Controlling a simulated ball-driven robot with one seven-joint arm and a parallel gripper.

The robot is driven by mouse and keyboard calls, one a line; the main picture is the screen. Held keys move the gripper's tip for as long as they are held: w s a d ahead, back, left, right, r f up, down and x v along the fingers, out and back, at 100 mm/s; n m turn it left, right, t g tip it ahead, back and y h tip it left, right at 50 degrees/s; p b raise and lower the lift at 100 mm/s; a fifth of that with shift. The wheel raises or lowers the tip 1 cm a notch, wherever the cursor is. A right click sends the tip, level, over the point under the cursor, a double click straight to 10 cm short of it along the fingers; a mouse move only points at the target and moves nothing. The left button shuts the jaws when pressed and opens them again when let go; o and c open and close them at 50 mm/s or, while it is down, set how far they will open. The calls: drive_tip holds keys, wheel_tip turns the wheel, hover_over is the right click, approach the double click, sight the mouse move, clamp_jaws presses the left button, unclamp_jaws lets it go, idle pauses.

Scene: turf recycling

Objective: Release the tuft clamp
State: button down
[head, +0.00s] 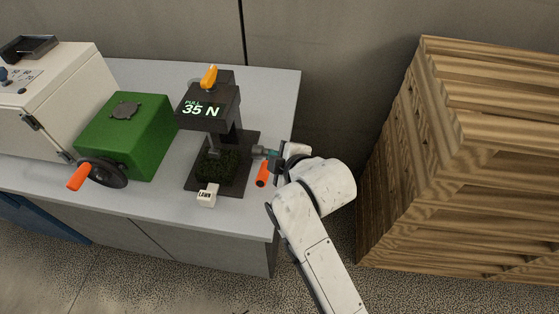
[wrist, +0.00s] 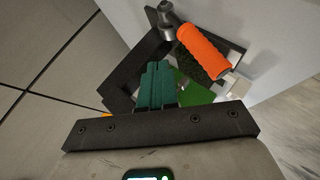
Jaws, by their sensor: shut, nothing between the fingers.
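The black pull tester (head: 209,98) stands on the grey bench, its display reading "PULL 35 N". A dark green turf piece (head: 216,164) lies on its black base plate (head: 232,182) under the head. An orange-handled lever (head: 262,174) sits at the plate's right side; its ribbed orange grip (wrist: 208,52) and grey metal end (wrist: 166,18) show in the wrist view. I take it as the clamp lever. My gripper (head: 259,150) is beside the lever, its green fingers (wrist: 157,68) shut and empty. The grip lies right of the fingers in the wrist view, seemingly apart. The clamp jaws are not clear.
An orange knob (head: 209,76) tops the tester. A small white labelled block (head: 207,196) stands at the plate's front. A green box (head: 128,135) with an orange-handled wheel (head: 100,172) and a white machine (head: 45,95) stand left. Stacked wooden pallets (head: 460,150) crowd the right.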

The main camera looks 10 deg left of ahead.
drive_tip(key=b+v, duration=0.1)
drive_tip(key=v, duration=0.9)
drive_tip(key=s+d+f+m+g+h, duration=0.5)
drive_tip(key=s+d+f+m, duration=1.05)
drive_tip(key=d, duration=0.55)
drive_tip(key=s+d+f+m+g+h, duration=0.1)
drive_tip(key=s+d+f+m, duration=0.1)
drive_tip(key=s, duration=0.4)
drive_tip(key=s+d+f+m+g, duration=0.2)
drive_tip(key=s+d, duration=0.3)
drive_tip(key=s, duration=0.1)
drive_tip(key=shift+d+f+h, duration=0.15)
drive_tip(key=shift+f+h, duration=0.15)
drive_tip(key=shift+h, duration=0.1)
